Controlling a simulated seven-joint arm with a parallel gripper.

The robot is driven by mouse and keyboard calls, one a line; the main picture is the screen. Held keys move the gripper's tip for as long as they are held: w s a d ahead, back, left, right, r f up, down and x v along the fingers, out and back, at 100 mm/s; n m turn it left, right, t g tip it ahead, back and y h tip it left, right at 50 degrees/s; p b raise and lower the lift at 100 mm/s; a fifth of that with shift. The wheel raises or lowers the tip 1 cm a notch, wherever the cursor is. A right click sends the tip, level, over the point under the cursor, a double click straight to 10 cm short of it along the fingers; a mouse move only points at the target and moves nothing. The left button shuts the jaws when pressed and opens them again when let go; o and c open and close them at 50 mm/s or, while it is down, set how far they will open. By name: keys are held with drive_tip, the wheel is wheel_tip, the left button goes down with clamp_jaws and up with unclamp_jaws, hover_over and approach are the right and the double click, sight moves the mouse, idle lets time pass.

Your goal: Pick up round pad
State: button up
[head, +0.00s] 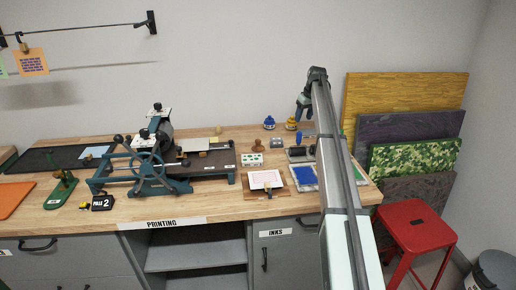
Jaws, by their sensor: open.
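I cannot pick out a round pad with certainty. A small brown round object (257,145), shaped like a knobbed stamp or dabber, stands toward the back of the wooden bench (225,206). My gripper (302,119) hangs at the far end of my arm, over the back right of the bench. It is open, with nothing clearly between its fingers, and is small in view. It is to the right of the brown object and apart from it. My arm hides part of the bench's right end.
A blue hand press (145,172) fills the bench's middle left. Blue (269,122) and yellow (291,123) ink pots stand at the back. A pink-and-white card (266,179) and a blue tray (303,178) lie in front. A red stool (416,226) stands right.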

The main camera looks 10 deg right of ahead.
sight(258, 140)
drive_tip(key=s+a+r+n+g+h, duration=0.1)
drive_tip(key=a+r+n, duration=0.1)
drive_tip(key=a, duration=0.8)
drive_tip(key=s+a+r+n+g, duration=0.1)
drive_tip(key=a+n, duration=0.1)
drive_tip(key=a, duration=0.9)
drive_tip(key=f, duration=1.3)
drive_tip(key=shift+w+a+f, duration=0.1)
drive_tip(key=shift+w+f, duration=0.1)
drive_tip(key=shift+f, duration=0.2)
clamp_jaws()
